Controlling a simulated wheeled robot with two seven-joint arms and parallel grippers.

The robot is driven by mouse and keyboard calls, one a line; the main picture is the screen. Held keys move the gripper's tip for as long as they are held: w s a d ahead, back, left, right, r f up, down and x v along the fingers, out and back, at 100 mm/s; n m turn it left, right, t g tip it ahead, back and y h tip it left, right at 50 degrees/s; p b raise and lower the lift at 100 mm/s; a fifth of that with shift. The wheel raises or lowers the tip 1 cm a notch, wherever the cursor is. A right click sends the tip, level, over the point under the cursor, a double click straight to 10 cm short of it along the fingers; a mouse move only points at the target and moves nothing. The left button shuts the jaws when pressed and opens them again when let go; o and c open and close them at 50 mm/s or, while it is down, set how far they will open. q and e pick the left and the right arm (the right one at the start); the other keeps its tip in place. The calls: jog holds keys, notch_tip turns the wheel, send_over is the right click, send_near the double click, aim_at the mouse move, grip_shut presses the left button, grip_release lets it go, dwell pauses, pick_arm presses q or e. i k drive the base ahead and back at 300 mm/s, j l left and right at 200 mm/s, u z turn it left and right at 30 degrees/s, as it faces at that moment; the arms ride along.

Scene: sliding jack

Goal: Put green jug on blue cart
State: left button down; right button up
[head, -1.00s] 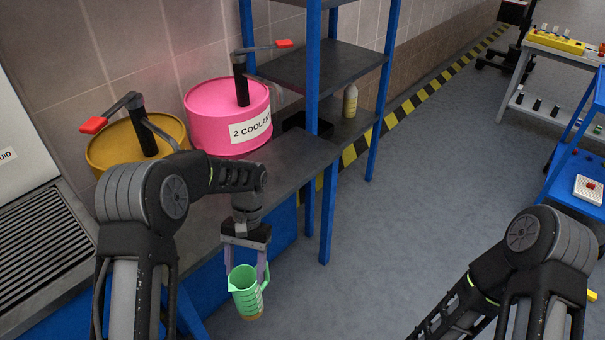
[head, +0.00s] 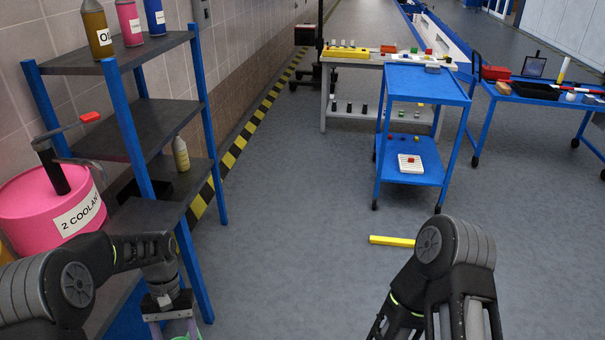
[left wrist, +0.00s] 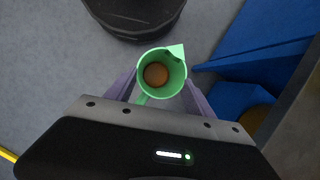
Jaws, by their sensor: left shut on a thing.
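The green jug (left wrist: 174,84) is between the fingers of my left gripper (left wrist: 160,92) in the left wrist view, seen from above with brown contents at its bottom. In the head view only a sliver of the jug (head: 186,336) shows at the bottom edge, below my left gripper (head: 174,329), which is shut on it. The blue cart (head: 424,84) stands well ahead, right of centre, with a bare-looking top and a lower shelf. The jug is far from the cart. My right arm shows at lower right, but its gripper is out of view.
A yellow bar (head: 392,240) lies on the floor before the cart. A white tray (head: 411,163) is on its lower shelf. A blue-posted shelf rack (head: 130,130) and pink drum (head: 45,205) stand left. A grey table (head: 340,85) stands behind the cart. The middle floor is open.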

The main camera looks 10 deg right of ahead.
aim_at(417, 78)
jog(key=i+z, duration=0.2)
jog(key=i, duration=7.05)
jog(key=z, duration=4.75)
